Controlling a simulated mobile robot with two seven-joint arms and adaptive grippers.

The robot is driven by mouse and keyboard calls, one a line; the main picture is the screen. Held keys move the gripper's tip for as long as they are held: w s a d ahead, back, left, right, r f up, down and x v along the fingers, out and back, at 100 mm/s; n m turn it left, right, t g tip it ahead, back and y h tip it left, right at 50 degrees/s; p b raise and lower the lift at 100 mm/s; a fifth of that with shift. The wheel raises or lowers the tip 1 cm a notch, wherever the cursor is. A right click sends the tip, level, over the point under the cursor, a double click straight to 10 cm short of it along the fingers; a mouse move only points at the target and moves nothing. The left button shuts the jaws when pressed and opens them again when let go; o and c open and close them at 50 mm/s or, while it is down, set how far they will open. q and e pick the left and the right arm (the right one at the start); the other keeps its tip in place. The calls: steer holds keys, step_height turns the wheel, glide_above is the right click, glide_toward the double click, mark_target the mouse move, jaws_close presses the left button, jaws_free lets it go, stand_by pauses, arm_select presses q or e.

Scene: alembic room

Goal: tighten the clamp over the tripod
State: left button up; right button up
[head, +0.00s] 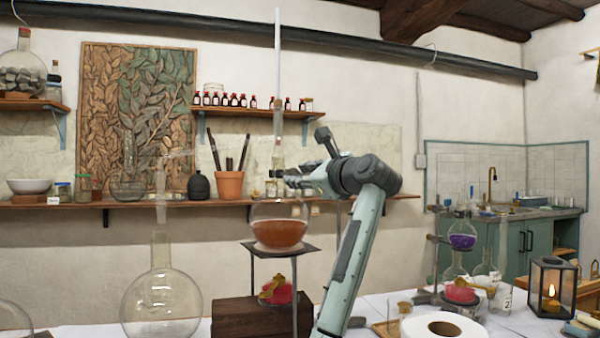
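The tripod (279,250) is a dark stand with a flat square top, near the middle of the head view. A round glass flask (279,233) with orange-brown liquid sits on its top. A tall pale tube (278,70) rises above the flask neck. Dark clamp-like parts show at the neck, but they merge with my gripper, so the clamp cannot be clearly made out.
A large empty round flask (161,304) stands left of the tripod, beside a dark wooden block (245,316). A red burner-like object (277,291) is under the tripod.

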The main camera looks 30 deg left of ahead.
arm_select(q)
steer(key=shift+a, duration=0.15)
jaws_close()
steer(key=shift+w, duration=0.1)
stand_by(0.3)
steer(key=m, duration=2.5)
stand_by(0.4)
